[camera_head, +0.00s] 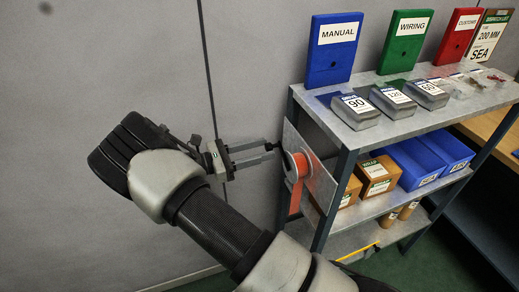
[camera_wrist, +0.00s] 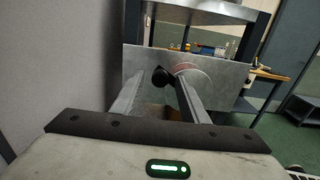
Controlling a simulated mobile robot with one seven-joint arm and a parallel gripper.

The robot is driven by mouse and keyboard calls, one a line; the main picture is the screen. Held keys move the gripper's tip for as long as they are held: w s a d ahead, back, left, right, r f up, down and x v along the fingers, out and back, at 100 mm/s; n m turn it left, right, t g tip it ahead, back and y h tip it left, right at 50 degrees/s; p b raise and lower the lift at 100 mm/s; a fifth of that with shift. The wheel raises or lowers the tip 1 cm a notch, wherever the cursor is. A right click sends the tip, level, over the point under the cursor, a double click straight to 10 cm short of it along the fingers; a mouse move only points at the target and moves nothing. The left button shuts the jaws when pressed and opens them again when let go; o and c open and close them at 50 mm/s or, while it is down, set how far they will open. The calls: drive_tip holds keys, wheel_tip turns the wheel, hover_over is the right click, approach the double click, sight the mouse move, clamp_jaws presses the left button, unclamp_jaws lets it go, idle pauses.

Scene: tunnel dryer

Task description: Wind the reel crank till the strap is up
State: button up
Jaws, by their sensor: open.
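The reel (camera_head: 301,163) with orange strap is mounted on a metal plate (camera_head: 322,183) at the shelf's left end. A length of orange strap (camera_head: 296,196) hangs below the reel. The crank's black knob (camera_head: 269,146) sticks out to the left of the reel. In the wrist view the knob (camera_wrist: 160,77) shows between my fingertips, and the reel is partly hidden behind the right finger. My gripper (camera_head: 266,153) is open, with its fingertips at the knob; the wrist view shows both fingers (camera_wrist: 161,84) apart. I cannot tell whether either finger touches the knob.
The grey metal shelf (camera_head: 352,140) holds several binders, labelled blocks, boxes and blue bins (camera_head: 414,163). A grey wall (camera_head: 110,60) stands close behind my arm. The space left of the plate is otherwise free.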

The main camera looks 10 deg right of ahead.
clamp_jaws()
drive_tip(key=shift+s+r, duration=0.1)
drive_tip(key=s+d+m+b, duration=0.2)
drive_tip(key=s+m+b, duration=0.7)
drive_tip(key=m, duration=1.4)
drive_tip(key=shift+s+d+m, duration=0.25)
drive_tip(key=shift+s+m, duration=0.15)
drive_tip(key=shift+s, duration=1.35)
